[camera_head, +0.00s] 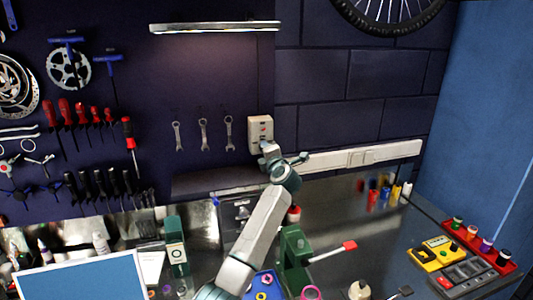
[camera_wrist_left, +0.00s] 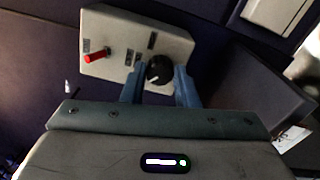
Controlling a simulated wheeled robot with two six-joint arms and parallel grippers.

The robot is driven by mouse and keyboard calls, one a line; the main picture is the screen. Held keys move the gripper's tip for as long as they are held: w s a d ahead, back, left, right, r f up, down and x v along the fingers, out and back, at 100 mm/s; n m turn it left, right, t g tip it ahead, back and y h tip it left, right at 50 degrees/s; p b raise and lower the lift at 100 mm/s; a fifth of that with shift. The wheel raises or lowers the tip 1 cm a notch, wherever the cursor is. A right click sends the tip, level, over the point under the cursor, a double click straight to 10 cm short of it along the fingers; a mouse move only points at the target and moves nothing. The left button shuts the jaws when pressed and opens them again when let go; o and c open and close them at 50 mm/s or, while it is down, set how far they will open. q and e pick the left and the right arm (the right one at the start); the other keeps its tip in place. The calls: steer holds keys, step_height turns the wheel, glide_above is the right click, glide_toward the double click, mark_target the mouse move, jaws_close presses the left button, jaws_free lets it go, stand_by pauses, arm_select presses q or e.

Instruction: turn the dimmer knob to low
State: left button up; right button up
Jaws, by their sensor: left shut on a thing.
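The off-white control box (camera_head: 260,130) is mounted on the dark wall, and it also shows in the left wrist view (camera_wrist_left: 118,32). The dimmer knob (camera_wrist_left: 159,69) is black and round, with a pale pointer mark towards its lower left in that picture. A red switch lever (camera_wrist_left: 97,56) sticks out of the same box, beside small dark labels. My left gripper (camera_wrist_left: 160,80) has its two blue fingers on either side of the knob, shut on it. In the head view my left gripper (camera_head: 266,148) is at the box's lower edge and hides the knob. My right gripper is not in view.
A lit lamp bar (camera_head: 215,27) is above the box. Several wrenches (camera_head: 203,135) hang just left of it. A white wall strip (camera_head: 360,157) runs to its right. A green vise (camera_head: 294,258) stands on the bench near my left forearm.

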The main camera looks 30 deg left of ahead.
arm_select(q)
steer(key=shift+f, duration=0.25)
steer(key=o, duration=1)
steer(key=shift+s+r, duration=0.1)
steer(key=shift+r, duration=0.05)
steer(key=shift+d, duration=0.1)
steer(key=shift+s+d, duration=0.2)
steer(key=b+v, duration=0.4)
steer(key=v, duration=0.6)
